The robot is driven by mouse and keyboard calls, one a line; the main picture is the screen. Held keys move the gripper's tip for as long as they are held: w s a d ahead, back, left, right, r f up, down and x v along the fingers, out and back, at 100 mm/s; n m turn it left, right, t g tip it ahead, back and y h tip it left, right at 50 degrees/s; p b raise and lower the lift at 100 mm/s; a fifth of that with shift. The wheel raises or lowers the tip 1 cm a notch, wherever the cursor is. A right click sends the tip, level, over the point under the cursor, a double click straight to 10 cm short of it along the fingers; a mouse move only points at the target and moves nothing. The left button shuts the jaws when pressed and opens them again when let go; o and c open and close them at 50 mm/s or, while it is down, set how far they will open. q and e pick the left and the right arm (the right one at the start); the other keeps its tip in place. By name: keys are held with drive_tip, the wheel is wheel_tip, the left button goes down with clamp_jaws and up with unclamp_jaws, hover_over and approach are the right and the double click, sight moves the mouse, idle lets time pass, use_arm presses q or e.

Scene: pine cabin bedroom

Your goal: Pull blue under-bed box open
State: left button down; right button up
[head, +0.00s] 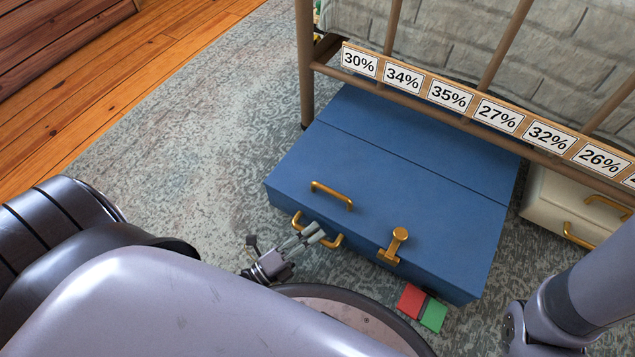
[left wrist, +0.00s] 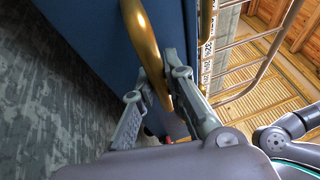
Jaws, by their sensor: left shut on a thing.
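The blue under-bed box (head: 400,200) sticks out from beneath the bed frame, and its far end is hidden under the rail. Its lid lies flat and shut. The lid carries a brass handle (head: 331,195), and a brass latch (head: 393,247) sits at the front edge. My left gripper (head: 308,237) is at the front face, shut on the brass front handle (head: 299,221). In the left wrist view the fingers (left wrist: 160,88) close around the same brass handle (left wrist: 143,38) beside the blue front (left wrist: 82,32). My right gripper is out of view; only part of that arm shows.
A white box (head: 555,207) with brass handles stands right of the blue one. Percentage labels (head: 450,95) line the bed rail (head: 340,74). A red block (head: 411,299) and a green block (head: 433,315) lie by the box's front. The rug (head: 190,150) is clear at left.

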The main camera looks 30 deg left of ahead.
use_arm(q)
drive_tip(key=shift+s+f, duration=0.1)
drive_tip(key=shift+s, duration=1.25)
drive_tip(key=c, duration=1.6)
unclamp_jaws()
drive_tip(key=shift+a, duration=0.1)
drive_tip(key=v, duration=1.2)
drive_tip(key=shift+s, duration=0.1)
